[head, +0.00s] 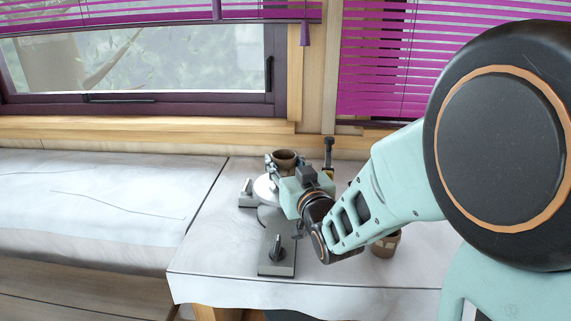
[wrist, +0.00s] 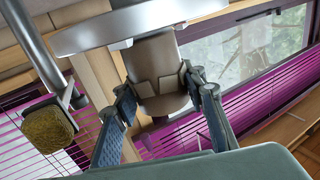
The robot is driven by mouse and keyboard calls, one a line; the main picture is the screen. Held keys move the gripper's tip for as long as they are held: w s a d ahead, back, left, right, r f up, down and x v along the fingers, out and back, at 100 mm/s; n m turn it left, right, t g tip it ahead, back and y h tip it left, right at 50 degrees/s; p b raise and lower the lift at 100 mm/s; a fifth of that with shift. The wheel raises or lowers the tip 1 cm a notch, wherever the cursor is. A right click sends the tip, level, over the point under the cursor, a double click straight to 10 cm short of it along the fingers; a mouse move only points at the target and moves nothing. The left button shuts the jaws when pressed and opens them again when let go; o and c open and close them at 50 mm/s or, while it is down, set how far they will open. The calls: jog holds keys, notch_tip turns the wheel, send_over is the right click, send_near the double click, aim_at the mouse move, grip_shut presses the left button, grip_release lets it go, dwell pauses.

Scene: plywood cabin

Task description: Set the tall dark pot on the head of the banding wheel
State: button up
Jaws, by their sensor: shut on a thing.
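The tall dark pot (head: 285,155) is brown and shows its open mouth in the head view, just beyond my gripper (head: 284,168). In the wrist view the pot (wrist: 158,72) is between the blue-padded fingers of my gripper (wrist: 163,90), which is shut on it. The banding wheel's pale round head (head: 265,190) is partly hidden by my gripper in the head view. In the tilted wrist view the wheel head (wrist: 85,38) lies along one end of the pot. I cannot tell whether they touch.
A second brown pot (head: 385,244) stands on the table (head: 215,258), partly behind my arm. Grey blocks with knobs (head: 277,262) (head: 248,194) are near the wheel. A dark upright fitting (head: 328,150) is behind my gripper. The wrist view shows a yellowish-ended rod (wrist: 47,130).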

jog(key=shift+f, duration=0.2)
jog(key=shift+f, duration=0.2)
jog(key=o, duration=1.2)
jog(key=shift+d, duration=0.1)
jog(key=shift+o, duration=0.2)
